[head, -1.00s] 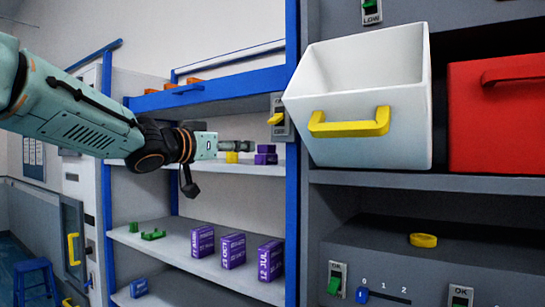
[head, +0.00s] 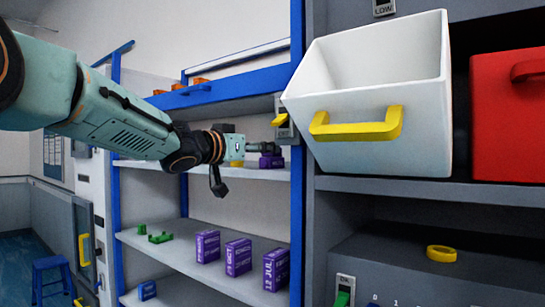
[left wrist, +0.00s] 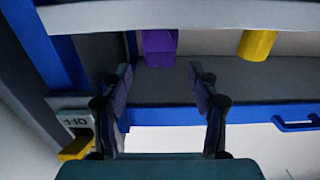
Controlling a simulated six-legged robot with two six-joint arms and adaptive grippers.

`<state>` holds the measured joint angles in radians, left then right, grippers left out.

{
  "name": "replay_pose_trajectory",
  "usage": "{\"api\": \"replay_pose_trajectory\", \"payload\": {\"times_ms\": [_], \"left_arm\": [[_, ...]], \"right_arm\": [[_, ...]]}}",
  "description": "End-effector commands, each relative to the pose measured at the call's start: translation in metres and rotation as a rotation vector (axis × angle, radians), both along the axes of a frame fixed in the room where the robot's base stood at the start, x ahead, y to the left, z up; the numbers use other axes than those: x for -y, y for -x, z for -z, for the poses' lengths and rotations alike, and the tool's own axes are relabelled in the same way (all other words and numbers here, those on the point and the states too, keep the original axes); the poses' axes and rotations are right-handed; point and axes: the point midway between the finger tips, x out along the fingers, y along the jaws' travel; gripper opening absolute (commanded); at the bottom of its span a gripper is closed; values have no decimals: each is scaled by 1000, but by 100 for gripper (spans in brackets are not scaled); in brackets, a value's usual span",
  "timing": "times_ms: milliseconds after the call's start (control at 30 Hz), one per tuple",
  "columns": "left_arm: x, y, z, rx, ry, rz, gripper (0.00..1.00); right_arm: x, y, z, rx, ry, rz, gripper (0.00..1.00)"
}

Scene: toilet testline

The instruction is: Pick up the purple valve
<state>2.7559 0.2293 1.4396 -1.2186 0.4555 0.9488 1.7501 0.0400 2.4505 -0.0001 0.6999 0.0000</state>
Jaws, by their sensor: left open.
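The purple valve (head: 271,162) stands on the middle shelf of the blue-framed rack, close to the right blue post, partly covered by my left gripper in the head view. My left gripper (head: 272,148) reaches in from the left at about the valve's height. In the left wrist view, which is upside down, the purple valve (left wrist: 159,46) shows beyond the open, empty fingers (left wrist: 160,80), roughly in line with the gap between them. I cannot tell that they touch it. My right gripper is not in view.
A yellow valve (head: 237,163) stands left of the purple one. A switch with a yellow lever (head: 282,119) is on the blue post beside the gripper. Purple boxes (head: 238,257) and green parts (head: 160,238) are on the shelf below. A white bin (head: 350,155) juts out at right.

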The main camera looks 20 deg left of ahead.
Motion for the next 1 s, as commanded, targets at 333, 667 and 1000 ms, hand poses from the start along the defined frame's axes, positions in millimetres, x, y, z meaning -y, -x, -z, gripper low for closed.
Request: {"api": "replay_pose_trajectory", "payload": {"times_ms": [333,667,1000], "left_arm": [[17,-42,1,-2,0,0,60],[19,-47,2,-2,-1,0,59],[19,-47,2,-2,0,0,30]], "right_arm": [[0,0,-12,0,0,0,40],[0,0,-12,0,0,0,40],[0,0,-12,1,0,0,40]]}}
